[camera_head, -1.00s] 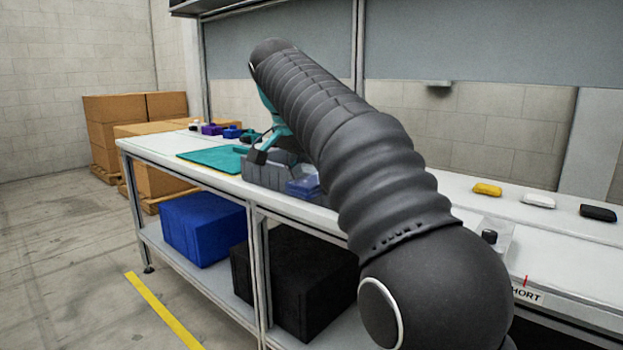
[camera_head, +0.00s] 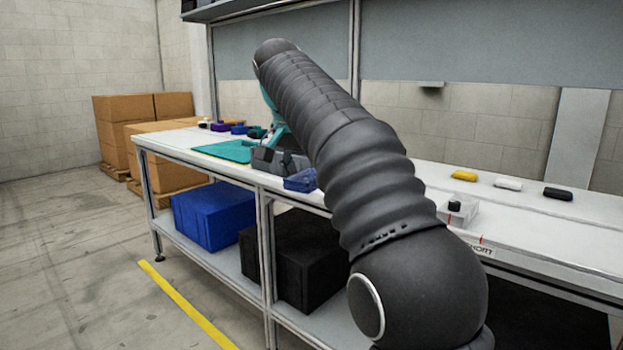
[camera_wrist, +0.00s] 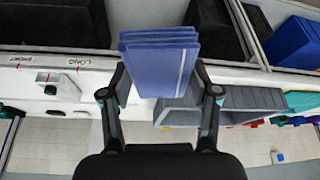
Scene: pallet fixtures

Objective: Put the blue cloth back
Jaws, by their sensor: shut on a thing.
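The blue cloth (camera_wrist: 160,62) is folded into a layered block with a pale stripe. In the wrist view it sits between the two fingers of my gripper (camera_wrist: 160,80), which is shut on it. In the head view the blue cloth (camera_head: 300,181) shows at the bench's front edge, beside the grey divided bin (camera_head: 280,161). The grey bin (camera_wrist: 235,100) is to the right of the cloth in the wrist view. My arm hides most of the gripper in the head view.
A teal mat (camera_head: 222,151) lies left of the bin. A blue box (camera_head: 212,214) and a black box (camera_head: 300,265) stand on the lower shelf. Yellow (camera_head: 464,175), white (camera_head: 508,184) and black (camera_head: 558,194) items lie on the right bench. Floor is clear in front.

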